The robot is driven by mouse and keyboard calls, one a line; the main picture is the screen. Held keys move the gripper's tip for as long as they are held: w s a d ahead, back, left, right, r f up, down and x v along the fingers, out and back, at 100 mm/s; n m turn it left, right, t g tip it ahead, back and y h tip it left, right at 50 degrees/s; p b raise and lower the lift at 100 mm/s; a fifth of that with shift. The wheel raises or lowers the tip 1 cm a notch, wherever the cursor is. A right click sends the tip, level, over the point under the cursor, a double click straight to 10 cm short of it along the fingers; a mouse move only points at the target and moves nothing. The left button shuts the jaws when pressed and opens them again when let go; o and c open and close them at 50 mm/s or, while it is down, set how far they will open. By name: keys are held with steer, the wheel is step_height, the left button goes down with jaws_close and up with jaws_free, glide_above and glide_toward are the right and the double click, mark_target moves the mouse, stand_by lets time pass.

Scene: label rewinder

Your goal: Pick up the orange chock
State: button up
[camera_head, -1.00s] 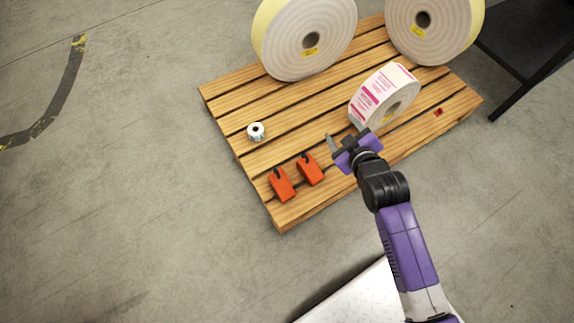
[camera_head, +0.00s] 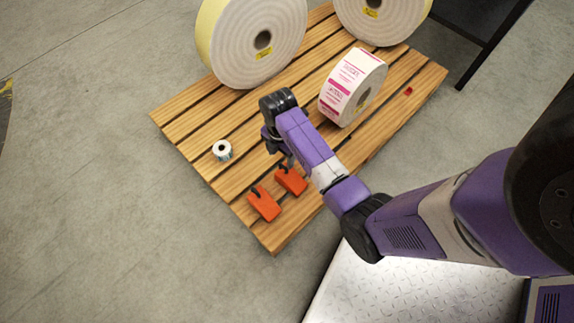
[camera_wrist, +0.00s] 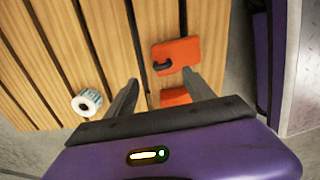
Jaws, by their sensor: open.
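Two orange chocks with dark handles lie on the wooden pallet (camera_head: 185,120), near its front left edge. The right chock (camera_head: 291,181) also shows in the wrist view, where it is the upper one (camera_wrist: 178,54). The left chock (camera_head: 264,204) is the lower one in the wrist view (camera_wrist: 174,97), partly hidden by my gripper. My gripper (camera_wrist: 160,78) is open and empty, pointing down with its fingers spread near the chocks. In the head view my gripper (camera_head: 284,157) is just behind the right chock, mostly covered by my wrist.
A small white roll (camera_head: 222,150) stands on the pallet, left of the gripper. A pink-printed label roll (camera_head: 350,85) stands behind right. Two big rolls (camera_head: 255,40) (camera_head: 385,15) stand at the back. A small red item (camera_head: 408,91) lies at right. Left floor is clear.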

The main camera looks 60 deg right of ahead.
mark_target(283, 165)
steer(key=f+b, duration=0.1)
steer(key=f, duration=0.1)
steer(key=f+b, duration=0.3)
steer(key=f, duration=0.2)
steer(key=shift+s+f, duration=0.1)
steer(key=shift+s, duration=0.2)
steer(key=shift+c, duration=0.2)
jaws_close()
steer(key=shift+d, duration=0.1)
stand_by(0.9)
